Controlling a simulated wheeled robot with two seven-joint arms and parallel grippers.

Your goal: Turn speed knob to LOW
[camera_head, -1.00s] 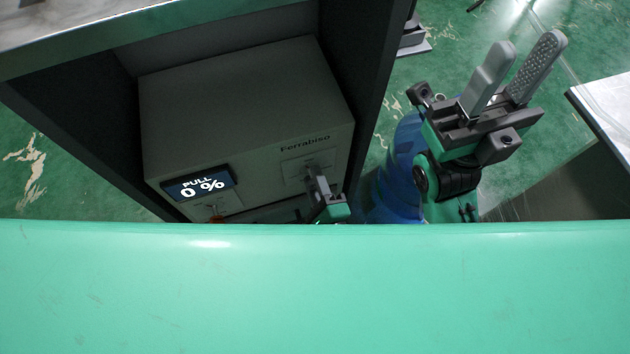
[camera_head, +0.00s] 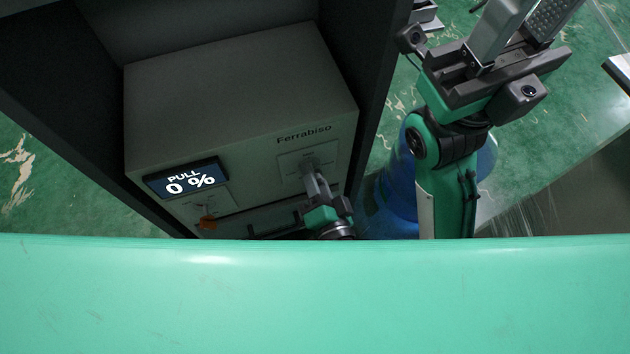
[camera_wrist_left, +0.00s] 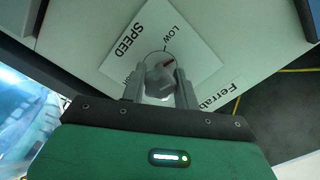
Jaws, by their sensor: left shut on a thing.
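The speed knob (camera_wrist_left: 158,74) is pale, on a white plate lettered SPEED and LOW (camera_wrist_left: 172,37). It has a red mark on its LOW side; I cannot tell whether the mark meets LOW exactly. In the head view, the knob's plate (camera_head: 296,166) is on the grey Ferrabiso machine (camera_head: 240,100). My left gripper (camera_head: 314,180) is at the knob. It is shut on the knob, with one finger on each side in the left wrist view (camera_wrist_left: 160,88). My right gripper (camera_head: 524,22) is raised at the right, fingers apart and empty, tips cut off by the frame.
The machine's display (camera_head: 186,179) reads PULL 0 %. An orange-red control (camera_head: 207,222) sits below it, and a dark handle (camera_head: 275,228) runs along the lower front. Dark cabinet walls (camera_head: 372,90) flank the machine. A blue drum-like object (camera_head: 398,180) stands right of the cabinet.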

